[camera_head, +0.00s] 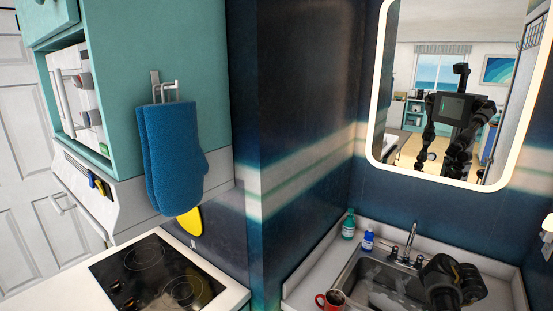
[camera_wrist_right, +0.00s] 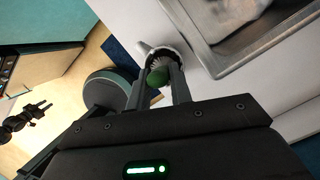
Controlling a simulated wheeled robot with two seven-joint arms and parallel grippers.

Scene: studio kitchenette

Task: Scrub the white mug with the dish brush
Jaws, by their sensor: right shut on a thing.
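In the right wrist view my right gripper (camera_wrist_right: 160,68) is shut on the dish brush (camera_wrist_right: 157,77), whose green part shows between the fingers. Pale bristles lie just past the fingertips, at the opening of the white mug (camera_wrist_right: 142,47). The mug is on the white counter beside the sink, partly hidden by the fingers and brush. I cannot tell whether the bristles touch its inner wall. In the head view my right arm reaches over the sink and its gripper is hidden. A small dark gripper, apparently my left gripper (camera_wrist_right: 40,110), shows in the wrist view, too small to read.
The steel sink (camera_head: 350,270) has a faucet (camera_head: 408,240) behind it. A red mug (camera_head: 330,300) stands at its left, with a green bottle (camera_head: 348,224) and a blue bottle (camera_head: 368,240) behind. A stove (camera_head: 150,270) is at left. Blue oven mitts (camera_head: 172,155) hang above.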

